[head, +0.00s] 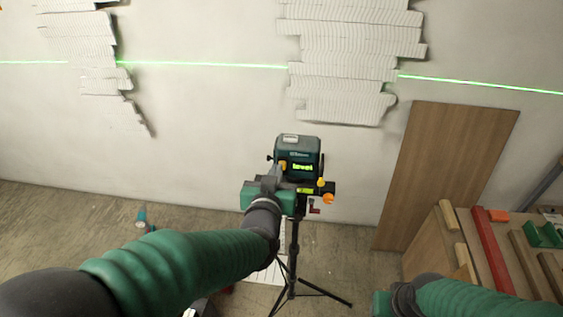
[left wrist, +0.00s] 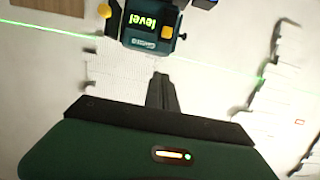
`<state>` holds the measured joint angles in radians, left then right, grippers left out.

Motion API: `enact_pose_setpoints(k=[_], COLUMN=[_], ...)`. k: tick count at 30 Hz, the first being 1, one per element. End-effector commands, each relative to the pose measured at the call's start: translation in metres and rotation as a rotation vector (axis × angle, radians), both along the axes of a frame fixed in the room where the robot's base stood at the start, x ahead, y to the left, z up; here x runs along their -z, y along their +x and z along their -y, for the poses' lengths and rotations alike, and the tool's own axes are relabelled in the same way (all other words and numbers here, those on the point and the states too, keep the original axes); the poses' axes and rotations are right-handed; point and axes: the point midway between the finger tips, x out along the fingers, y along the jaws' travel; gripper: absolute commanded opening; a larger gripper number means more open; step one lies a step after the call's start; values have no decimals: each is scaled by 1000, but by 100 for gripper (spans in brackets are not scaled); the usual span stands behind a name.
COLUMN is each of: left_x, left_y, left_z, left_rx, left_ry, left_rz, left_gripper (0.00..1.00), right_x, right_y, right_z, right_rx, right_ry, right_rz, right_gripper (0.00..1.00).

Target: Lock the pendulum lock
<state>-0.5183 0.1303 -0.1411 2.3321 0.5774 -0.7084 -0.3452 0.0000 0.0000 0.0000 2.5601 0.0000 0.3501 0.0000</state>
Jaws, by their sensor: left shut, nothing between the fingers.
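A dark green laser level (head: 298,155) with a lit "level" display stands upright on a black tripod. An orange-yellow knob (head: 283,167) is low on its front left. Which part is the pendulum lock, I cannot tell for sure. My left gripper (head: 279,174) is in front of the level's lower left, close to this knob. In the left wrist view its dark fingers (left wrist: 162,92) are shut and empty, pointing toward the level (left wrist: 150,25), apart from its yellow knob (left wrist: 167,33) in the picture. My right gripper's green body (head: 382,304) shows at the bottom edge; its fingers are hidden.
More orange knobs (head: 327,198) sit on the mount below the level. The tripod's legs (head: 292,270) spread on the floor. A green laser line crosses the white wall between paper-like reliefs (head: 345,60). A wooden board (head: 450,165) leans at right, behind a bench (head: 430,245) with tools.

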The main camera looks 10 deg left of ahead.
Motion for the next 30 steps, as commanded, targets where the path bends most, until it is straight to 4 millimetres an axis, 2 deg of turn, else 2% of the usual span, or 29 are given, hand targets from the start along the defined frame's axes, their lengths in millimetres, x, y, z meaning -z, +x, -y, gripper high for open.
enact_pose_setpoints(k=[4,7,18,21,24,30], left_x=[1,5,23,43,55,64], left_y=[6,21,98,96,96,96], left_z=[0,0,-1,0,0,0], left_rx=[0,0,0,0,1,1], left_ry=[0,2,2,2,2,0], left_rz=[-1,-3,-3,-6,-4,-1], left_gripper=[0,0,0,0,0,0], right_x=[-1,-4,-23,-27,-29,-30], right_y=[0,0,0,0,0,0], right_z=[0,0,0,0,0,0], right_rx=[0,0,0,0,0,0], right_ry=[0,0,0,0,0,0], right_rz=[0,0,0,0,0,0], right_gripper=[36,36,36,36,36,36])
